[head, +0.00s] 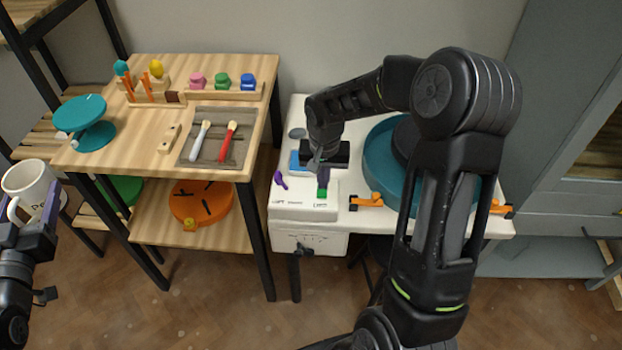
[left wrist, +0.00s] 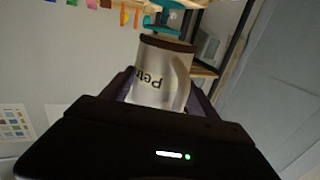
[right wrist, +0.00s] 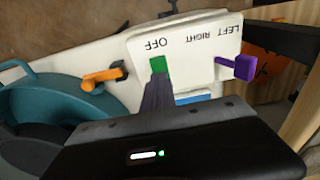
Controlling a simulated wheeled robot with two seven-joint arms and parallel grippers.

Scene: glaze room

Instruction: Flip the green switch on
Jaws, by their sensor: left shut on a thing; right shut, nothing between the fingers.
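The green switch (head: 322,191) is on the white control panel of the potter's wheel, and it also shows in the right wrist view (right wrist: 158,65), beside the printed word OFF. My right gripper (head: 318,165) is shut and empty, with its fingertips right at the green switch; whether they touch it I cannot tell. In the right wrist view the closed fingers (right wrist: 157,92) partly cover the switch. My left gripper (head: 40,212) is shut on a white mug (head: 28,186) with dark lettering, which also shows in the left wrist view (left wrist: 160,77).
A purple lever (head: 280,180) stands left of the green switch, near the words LEFT and RIGHT. A teal basin (head: 376,165) and an orange clamp (head: 367,201) are to the right. A wooden table (head: 150,160) with tools, a teal stand (head: 90,133) and coloured pots is at the left.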

